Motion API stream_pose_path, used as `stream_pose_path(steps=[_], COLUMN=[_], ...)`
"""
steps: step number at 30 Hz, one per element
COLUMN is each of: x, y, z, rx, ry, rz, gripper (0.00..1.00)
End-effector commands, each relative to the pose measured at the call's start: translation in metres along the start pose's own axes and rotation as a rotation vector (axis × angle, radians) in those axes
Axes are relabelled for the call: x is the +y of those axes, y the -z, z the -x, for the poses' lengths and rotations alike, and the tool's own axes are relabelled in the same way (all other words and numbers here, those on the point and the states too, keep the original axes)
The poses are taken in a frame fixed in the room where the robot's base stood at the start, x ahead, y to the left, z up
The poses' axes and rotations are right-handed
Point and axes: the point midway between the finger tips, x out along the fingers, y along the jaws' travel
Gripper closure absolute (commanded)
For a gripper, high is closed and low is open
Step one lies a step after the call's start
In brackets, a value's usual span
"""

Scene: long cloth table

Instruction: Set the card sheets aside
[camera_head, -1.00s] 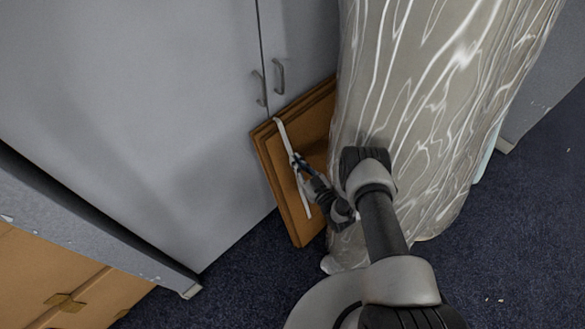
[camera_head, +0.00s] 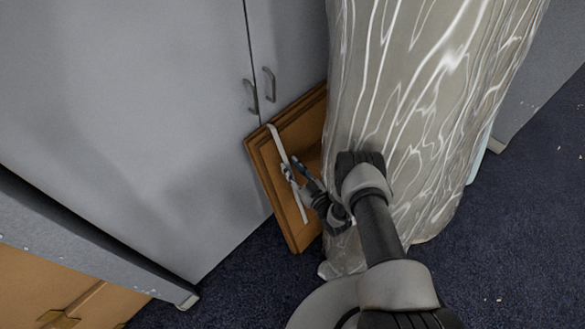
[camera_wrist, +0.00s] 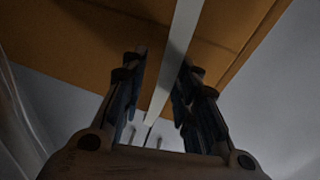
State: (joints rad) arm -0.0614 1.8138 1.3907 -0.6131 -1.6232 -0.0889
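The card sheets (camera_head: 296,150) are a flat brown stack leaning, tilted, against the grey cabinet. A white strap (camera_head: 275,140) runs down their front face. In the wrist view the brown sheets (camera_wrist: 85,35) fill the upper part and the strap (camera_wrist: 185,30) passes between my fingers. My gripper (camera_head: 288,170) is at the strap, in front of the sheets. In the wrist view my gripper's two fingers (camera_wrist: 160,85) stand apart with a gap on both sides of the strap. The right part of the sheets is hidden behind the draped cloth.
The table's shiny grey cloth (camera_head: 440,90) hangs close beside my arm and the sheets. A grey two-door cabinet (camera_head: 150,110) stands behind the sheets. Brown boxes (camera_head: 85,300) are at lower left. Dark blue carpet (camera_head: 520,220) is open at right.

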Motion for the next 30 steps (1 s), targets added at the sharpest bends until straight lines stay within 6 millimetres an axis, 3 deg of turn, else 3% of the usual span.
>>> stream_pose_path(steps=[7,21,30], x=[0.000,0.002,0.000], y=[-0.001,-0.001,0.000], z=[0.015,0.106,0.120], rx=[-0.003,-0.002,0.000], ry=[-0.001,-0.004,0.001], rz=[-0.001,-0.002,0.000], gripper=[0.72,0.72,0.72])
